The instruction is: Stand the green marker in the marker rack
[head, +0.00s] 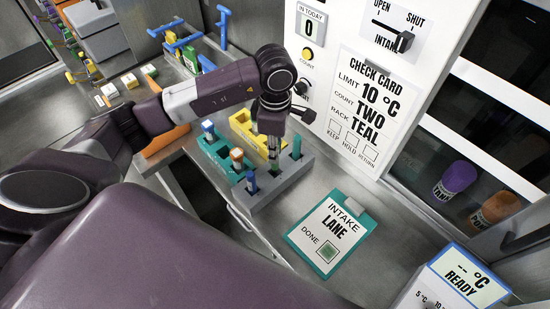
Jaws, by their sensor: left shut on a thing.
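The grey marker rack (292,174) stands on the steel bench, in the middle of the head view. A blue marker (251,182) stands at its near end and a green-teal one (297,147) at its far end. My left gripper (273,143) points down over the rack between these two. It is shut on a slim, dark greenish marker (274,164), which looks upright. The fingers hide most of it, and I cannot tell whether its lower end is seated in a hole. My right gripper is not in view.
A teal rack (213,151) with capped tubes and a yellow rack (240,122) stand close left of the marker rack. A teal clipboard (337,255) lies to its right. The white check card panel (368,110) rises behind. A temperature display (466,281) is at lower right.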

